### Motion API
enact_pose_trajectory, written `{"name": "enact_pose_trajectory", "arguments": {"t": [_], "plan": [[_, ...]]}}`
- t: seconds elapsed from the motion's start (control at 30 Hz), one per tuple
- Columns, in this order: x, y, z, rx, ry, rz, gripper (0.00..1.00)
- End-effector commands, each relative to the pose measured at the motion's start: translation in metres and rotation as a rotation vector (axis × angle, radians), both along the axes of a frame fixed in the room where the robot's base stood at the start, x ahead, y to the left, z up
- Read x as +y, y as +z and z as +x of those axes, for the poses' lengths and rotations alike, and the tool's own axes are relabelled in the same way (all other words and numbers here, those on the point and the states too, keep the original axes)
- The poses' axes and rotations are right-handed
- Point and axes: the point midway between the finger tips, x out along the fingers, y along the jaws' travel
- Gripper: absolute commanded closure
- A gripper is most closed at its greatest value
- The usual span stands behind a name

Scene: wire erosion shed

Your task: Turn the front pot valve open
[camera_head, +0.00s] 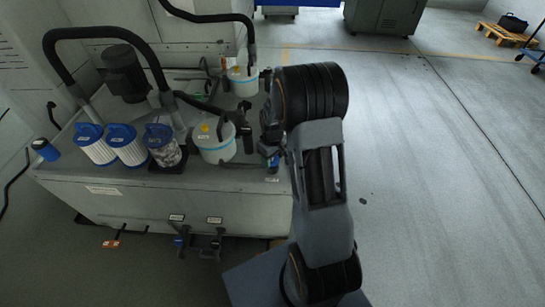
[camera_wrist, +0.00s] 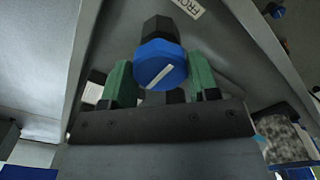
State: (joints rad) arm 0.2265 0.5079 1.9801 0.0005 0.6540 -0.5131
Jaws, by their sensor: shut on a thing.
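The front pot valve shows in the wrist view as a blue faceted knob (camera_wrist: 160,66) with a white line across its face, slanting from lower left to upper right. A dark collar is above it. A label (camera_wrist: 188,7) with partly visible letters "FRO" is near it. My gripper (camera_wrist: 161,80) has its green fingers on either side of the knob and is shut on it. In the head view a bit of blue (camera_head: 273,163) shows at the tank's right edge, beside my arm; my wrist hides most of the spot. The front white pot (camera_head: 214,148) is just left of it.
The grey tank (camera_head: 130,205) carries several blue-capped filters (camera_head: 90,150), a dark motor (camera_head: 124,72), black hoses and a rear white pot (camera_head: 242,85). More fittings (camera_head: 212,245) hang on its front. Open floor (camera_head: 430,170) lies to the right.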

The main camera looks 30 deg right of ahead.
Motion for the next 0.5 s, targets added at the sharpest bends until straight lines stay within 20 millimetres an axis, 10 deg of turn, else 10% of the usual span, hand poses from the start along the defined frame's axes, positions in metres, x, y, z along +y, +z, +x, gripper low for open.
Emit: {"name": "enact_pose_trajectory", "arguments": {"t": [0.2,0.23,0.5], "plan": [[0.0005,0.0012,0.0015,-0.004,0.003,-0.001,0.69],[0.0005,0.0012,0.0015,-0.004,0.003,-0.001,0.43],[-0.0007,0.0005,0.0005,-0.002,0.000,0.000,0.20]]}}
